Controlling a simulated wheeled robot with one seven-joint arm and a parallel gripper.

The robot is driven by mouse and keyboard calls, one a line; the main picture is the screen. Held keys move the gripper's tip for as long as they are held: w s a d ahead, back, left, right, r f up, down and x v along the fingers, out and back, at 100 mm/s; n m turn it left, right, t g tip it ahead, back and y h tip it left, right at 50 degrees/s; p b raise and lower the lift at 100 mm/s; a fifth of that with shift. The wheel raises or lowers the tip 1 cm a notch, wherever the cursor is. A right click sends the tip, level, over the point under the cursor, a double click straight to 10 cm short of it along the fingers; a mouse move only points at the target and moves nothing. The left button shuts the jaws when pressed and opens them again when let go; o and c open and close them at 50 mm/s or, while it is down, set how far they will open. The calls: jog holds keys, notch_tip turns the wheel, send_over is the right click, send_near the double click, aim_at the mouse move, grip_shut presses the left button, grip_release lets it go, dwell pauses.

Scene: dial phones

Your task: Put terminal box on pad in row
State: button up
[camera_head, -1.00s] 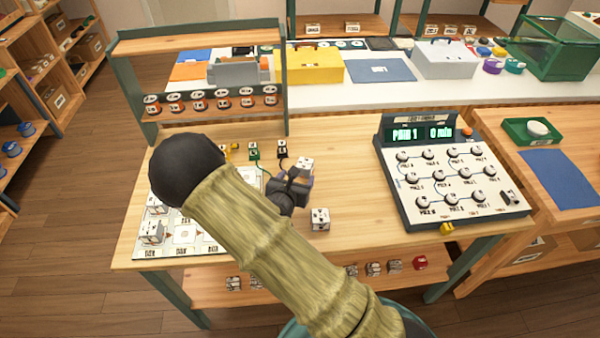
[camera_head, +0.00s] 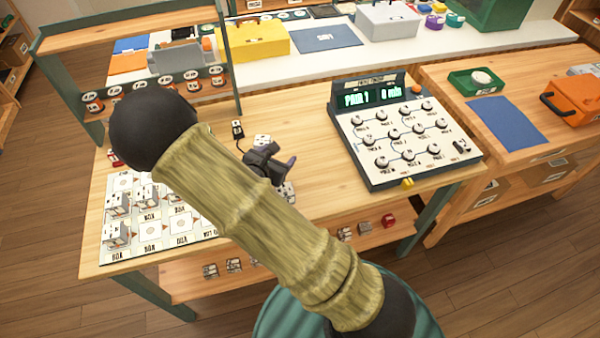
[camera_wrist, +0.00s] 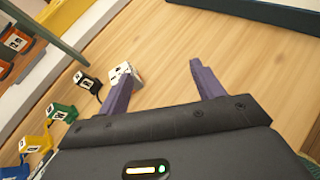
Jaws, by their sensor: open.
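My gripper (camera_head: 275,156) is open, with purple fingers that also show in the wrist view (camera_wrist: 161,70). Only bare tabletop shows between them. A white terminal box (camera_head: 262,140) with dark marks stands on the table just beyond my gripper; in the wrist view the white box (camera_wrist: 124,72) is partly behind the left finger. Another white box (camera_head: 289,191) is mostly hidden behind my gripper and arm. The printed mat with pads (camera_head: 190,256) lies at the table's left, partly covered by my arm. Several white boxes (camera_head: 117,233) stand on its left side.
A testing console (camera_head: 400,135) with a lit display stands at the table's right. A shelf rack (camera_head: 228,60) with orange spools stands at the back left. Small coloured connectors (camera_wrist: 60,112) with cables lie left of my gripper. Tabletop between gripper and console is clear.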

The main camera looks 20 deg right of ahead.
jog(key=s+d+r+m+g, duration=0.3)
jog(key=s+d+m+g, duration=0.6)
jog(key=s+m, duration=0.45)
jog(key=s+a+r+m+t+y, duration=0.1)
jog(key=s+a+r+m+y, duration=0.3)
jog(key=m, duration=0.9)
notch_tip(320, 180, up, 4)
jog(key=y, duration=0.3)
jog(key=shift+a+f+t+y, duration=0.25)
jog(key=shift+a+t+y, duration=0.05)
jog(key=shift+a+y, duration=0.1)
jog(key=shift+c, duration=0.2)
